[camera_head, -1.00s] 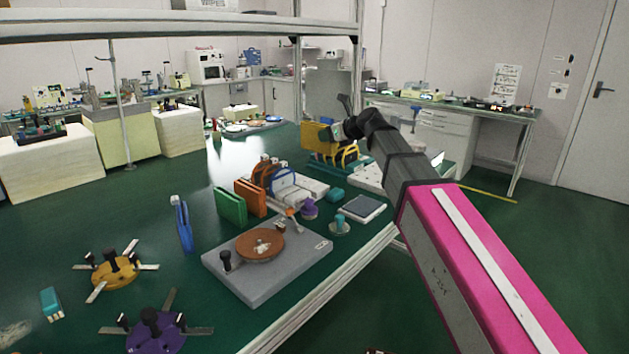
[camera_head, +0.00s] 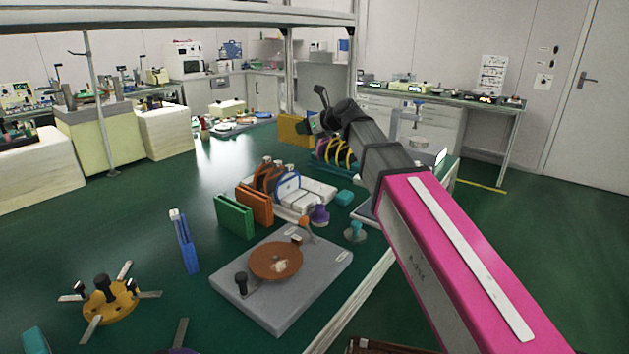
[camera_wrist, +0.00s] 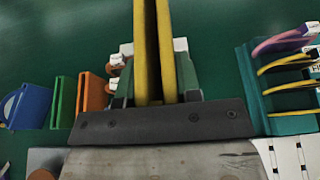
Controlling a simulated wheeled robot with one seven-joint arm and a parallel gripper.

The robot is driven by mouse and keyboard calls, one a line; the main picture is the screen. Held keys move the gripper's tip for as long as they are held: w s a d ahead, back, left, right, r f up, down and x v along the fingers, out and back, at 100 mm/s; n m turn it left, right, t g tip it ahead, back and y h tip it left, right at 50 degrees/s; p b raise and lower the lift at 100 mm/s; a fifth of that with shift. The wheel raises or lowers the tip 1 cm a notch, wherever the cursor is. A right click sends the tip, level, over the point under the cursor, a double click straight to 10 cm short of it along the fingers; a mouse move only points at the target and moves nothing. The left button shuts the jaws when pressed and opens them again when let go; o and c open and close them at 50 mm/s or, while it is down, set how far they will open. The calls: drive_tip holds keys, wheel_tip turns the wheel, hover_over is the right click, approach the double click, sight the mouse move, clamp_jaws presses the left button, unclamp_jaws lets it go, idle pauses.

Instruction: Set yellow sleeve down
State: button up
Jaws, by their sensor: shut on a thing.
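The yellow sleeve (camera_head: 293,132) is a flat upright piece at the far part of the green bench in the head view. My gripper (camera_head: 314,124) is shut on it, and my arm hides part of it. In the wrist view the yellow sleeve (camera_wrist: 141,50) shows as two long yellow edges between my jaws (camera_wrist: 152,95). I cannot tell whether its lower edge touches the bench. A green sleeve (camera_head: 234,216) and an orange sleeve (camera_head: 256,204) stand nearer; a blue one (camera_head: 186,245) stands apart at the left.
A teal rack (camera_wrist: 287,120) with yellow and purple hoops stands right of my gripper in the wrist view. A white holder (camera_head: 312,191) with arches stands nearer in the head view. A grey plate with a brown disc (camera_head: 275,260) lies in front. Bare green bench (camera_head: 225,165) lies left.

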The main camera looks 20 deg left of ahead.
sight(311, 144)
drive_tip(key=shift+w+a+f, duration=0.1)
drive_tip(key=shift+a+f, duration=0.15)
drive_tip(key=shift+a, duration=0.05)
drive_tip(key=shift+d+f, duration=0.15)
drive_tip(key=shift+f, duration=2.95)
drive_tip(key=shift+w+d+f, duration=1.2)
drive_tip(key=shift+w+f, duration=0.35)
drive_tip(key=shift+f, duration=0.35)
drive_tip(key=shift+w+d+f, duration=1.15)
drive_tip(key=shift+w+f, duration=0.35)
drive_tip(key=shift+f, duration=0.35)
drive_tip(key=shift+w+d+f, duration=1.2)
drive_tip(key=shift+w+f, duration=0.35)
drive_tip(key=shift+f, duration=0.35)
drive_tip(key=o, duration=0.9)
drive_tip(key=shift+f, duration=0.1)
drive_tip(key=shift+o, duration=0.2)
